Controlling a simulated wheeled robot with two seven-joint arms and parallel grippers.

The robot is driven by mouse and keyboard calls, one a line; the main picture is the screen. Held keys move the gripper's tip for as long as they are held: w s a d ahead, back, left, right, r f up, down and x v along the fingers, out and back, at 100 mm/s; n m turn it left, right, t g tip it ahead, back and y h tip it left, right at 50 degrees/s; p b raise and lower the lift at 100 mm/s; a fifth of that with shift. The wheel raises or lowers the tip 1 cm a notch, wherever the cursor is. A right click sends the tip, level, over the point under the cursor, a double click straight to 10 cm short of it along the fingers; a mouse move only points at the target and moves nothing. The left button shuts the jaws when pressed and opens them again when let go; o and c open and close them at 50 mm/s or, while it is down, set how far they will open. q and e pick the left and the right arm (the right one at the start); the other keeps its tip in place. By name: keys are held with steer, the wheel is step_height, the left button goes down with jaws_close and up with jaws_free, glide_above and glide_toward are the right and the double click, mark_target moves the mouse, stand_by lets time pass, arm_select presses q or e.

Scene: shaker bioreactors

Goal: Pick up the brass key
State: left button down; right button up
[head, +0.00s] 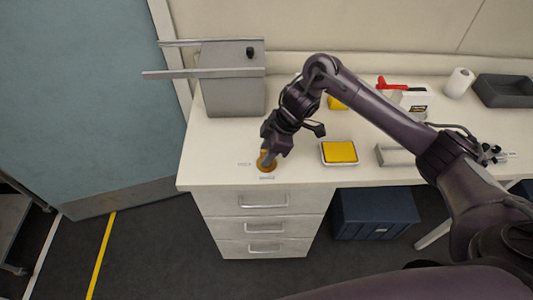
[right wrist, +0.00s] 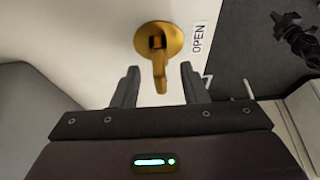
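The brass key (right wrist: 159,72) stands on a round brass disc (right wrist: 172,34) on the white worktop, beside a label reading OPEN (right wrist: 199,38). In the head view, the brass disc (head: 267,167) shows near the worktop's front edge, partly hidden by my right gripper (head: 267,156). In the right wrist view, my right gripper (right wrist: 158,84) is open. Its two fingers lie either side of the key's lower end, with gaps on both sides. Whether the fingers are level with the key is unclear. My left gripper does not show in the head view.
A grey box with two long bars (head: 232,90) stands behind and left of the key. A yellow-topped tray (head: 340,152) and a grey bracket (head: 395,156) lie to the right. Drawers (head: 262,226) are below. A dark shape (right wrist: 300,40) at the wrist view's upper right is unclear.

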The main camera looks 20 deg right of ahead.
steer(key=shift+a+f, duration=0.1)
steer(key=shift+f, duration=0.1)
jaws_close()
stand_by(0.3)
